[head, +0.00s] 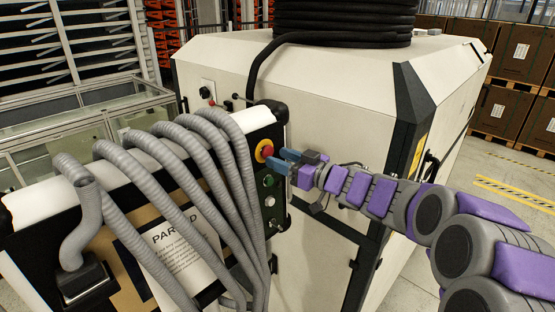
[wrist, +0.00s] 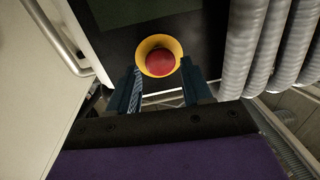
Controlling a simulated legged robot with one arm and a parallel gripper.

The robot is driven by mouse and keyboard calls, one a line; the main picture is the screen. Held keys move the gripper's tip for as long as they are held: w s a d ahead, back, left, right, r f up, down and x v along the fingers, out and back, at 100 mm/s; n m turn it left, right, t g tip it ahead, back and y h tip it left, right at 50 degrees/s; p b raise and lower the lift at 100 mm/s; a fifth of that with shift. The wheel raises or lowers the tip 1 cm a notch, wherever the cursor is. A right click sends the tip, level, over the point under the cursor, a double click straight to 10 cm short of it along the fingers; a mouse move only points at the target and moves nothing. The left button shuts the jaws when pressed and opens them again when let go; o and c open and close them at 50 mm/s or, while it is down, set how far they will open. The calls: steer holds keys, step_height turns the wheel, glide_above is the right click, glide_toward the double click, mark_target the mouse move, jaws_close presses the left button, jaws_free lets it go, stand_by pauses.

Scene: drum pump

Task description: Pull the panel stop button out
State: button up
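The panel stop button (head: 267,151) is a red mushroom head in a yellow collar, at the top of a black control panel's right end. In the wrist view the stop button (wrist: 160,62) sits just beyond my fingertips, centred between them. My gripper (head: 277,161) has blue fingers that reach to the panel from the right. In the wrist view my gripper (wrist: 158,78) is open, with one finger on each side below the yellow collar and nothing between them. Whether the fingertips touch the collar cannot be told.
Below the stop button are a green button (head: 268,181) and a white button (head: 270,201). Grey ribbed hoses (head: 225,165) arch over the panel, close to the button's left. A large cream cabinet (head: 330,90) stands behind. A paper sign (head: 180,250) hangs on the panel front.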

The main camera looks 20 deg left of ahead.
steer(key=shift+s+d+r, duration=0.1)
steer(key=shift+d+r, duration=0.05)
steer(key=shift+d, duration=0.4)
steer(key=shift+s+d+r, duration=0.1)
steer(key=shift+d+r, duration=0.05)
steer(key=shift+d, duration=0.4)
steer(key=shift+c, duration=1.4)
steer(key=shift+w, duration=0.1)
steer(key=shift+c, duration=0.8)
steer(key=a, duration=0.2)
steer(key=a+f, duration=0.1)
steer(key=a, duration=0.1)
jaws_close()
steer(key=shift+d+r, duration=0.2)
steer(key=shift+d, duration=0.55)
steer(key=shift+d+r, duration=0.2)
steer(key=shift+d, duration=0.5)
steer(key=shift+a+f, duration=0.2)
steer(key=shift+a, duration=0.8)
steer(key=shift+c, duration=1.4)
jaws_free()
steer(key=shift+a, duration=0.25)
steer(key=shift+o, duration=0.8)
steer(key=o, duration=0.6)
steer(key=shift+d+r, duration=0.15)
steer(key=shift+d, duration=0.95)
steer(key=shift+o, duration=1.4)
steer(key=b+v, duration=0.2)
steer(key=v, duration=1.4)
steer(key=shift+d, duration=0.35)
